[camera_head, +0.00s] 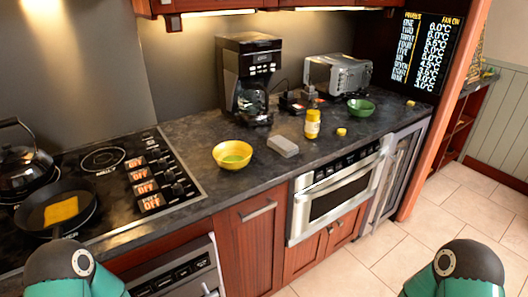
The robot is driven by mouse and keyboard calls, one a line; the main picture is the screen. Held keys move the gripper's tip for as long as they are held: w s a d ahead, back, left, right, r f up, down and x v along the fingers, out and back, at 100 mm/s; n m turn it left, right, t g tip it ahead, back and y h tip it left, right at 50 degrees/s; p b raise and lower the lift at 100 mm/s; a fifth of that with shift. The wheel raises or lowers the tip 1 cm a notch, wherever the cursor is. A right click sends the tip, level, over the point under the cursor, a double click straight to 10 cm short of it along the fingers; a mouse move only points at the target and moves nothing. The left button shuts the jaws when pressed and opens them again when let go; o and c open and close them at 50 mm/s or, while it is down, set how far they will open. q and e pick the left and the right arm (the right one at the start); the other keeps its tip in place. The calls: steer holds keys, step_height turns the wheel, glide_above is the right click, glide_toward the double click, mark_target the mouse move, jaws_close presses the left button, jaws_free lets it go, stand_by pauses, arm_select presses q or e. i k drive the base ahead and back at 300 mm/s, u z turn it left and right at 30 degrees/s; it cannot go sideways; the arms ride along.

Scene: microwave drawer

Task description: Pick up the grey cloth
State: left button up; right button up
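A small light-grey rectangular item (283,146), which appears to be the grey cloth, lies flat on the dark countertop near its front edge. It is right of the yellow bowl and left of the yellow-capped jar. Nothing covers it. Rounded dark and green parts of my two arms show at the bottom left and bottom right. Neither gripper shows in the head view.
A yellow bowl (233,154), a yellow jar (312,124), a green bowl (361,107), a coffee maker (247,75) and a toaster (340,74) stand on the counter. A pan (78,220) sits on the stove at left. A microwave drawer (335,193) is below the counter.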

mark_target(286, 148)
steer(key=k, duration=0.7)
steer(key=z, duration=0.35)
steer(key=i, duration=0.95)
steer(key=u, duration=1.7)
steer(key=i, duration=0.2)
steer(key=u, duration=1.85)
